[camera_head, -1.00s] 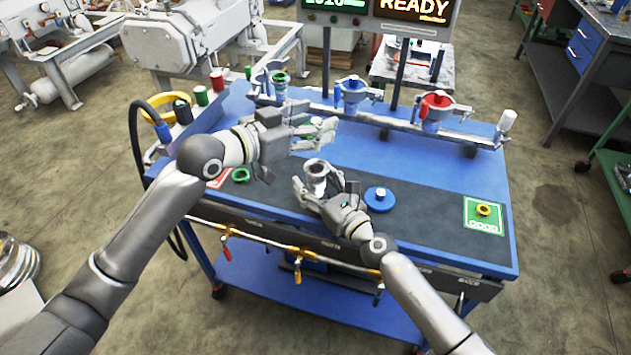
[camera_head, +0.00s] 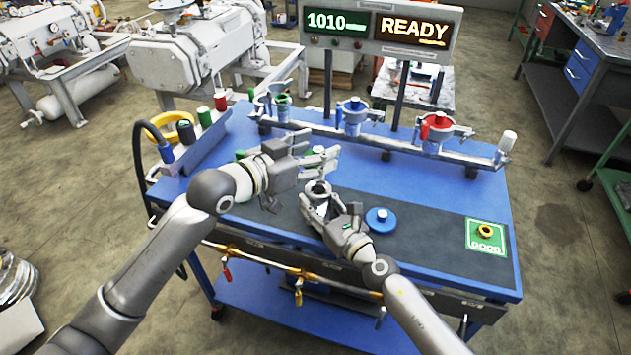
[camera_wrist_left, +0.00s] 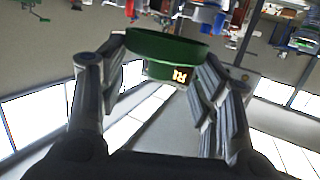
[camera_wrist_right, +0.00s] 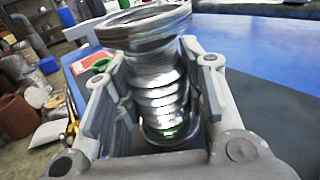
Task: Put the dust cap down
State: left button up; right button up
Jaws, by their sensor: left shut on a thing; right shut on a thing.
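My left gripper (camera_head: 318,160) is shut on the green dust cap (camera_wrist_left: 168,46), which sits between its fingers in the left wrist view. In the head view the fingers mostly hide the cap, above the table's middle. My right gripper (camera_head: 328,208) is shut on a silver ribbed metal fitting (camera_wrist_right: 158,85) with a wide round flange at its top. The fitting also shows in the head view (camera_head: 318,188), upright and lower than the left gripper. A blue round cap (camera_head: 380,219) lies on the dark mat to the right of the right gripper.
A rail (camera_head: 400,140) with clamped ports crosses the table's back. A green GOOD card (camera_head: 487,245) with a yellow ring lies at right. A tray with coloured cylinders (camera_head: 205,125) stands at left. The blue tabletop (camera_head: 420,178) is clear right of the grippers.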

aim_at(314, 192)
pick_arm(q)
jog(key=shift+f, duration=3.35)
jog(key=shift+f, duration=0.15)
jog(key=shift+f, duration=0.4)
jog(key=o, duration=0.8)
jog(key=shift+c, duration=0.2)
jog(key=shift+r, duration=0.1)
jog(key=shift+r, duration=0.35)
jog(key=v, duration=1.2)
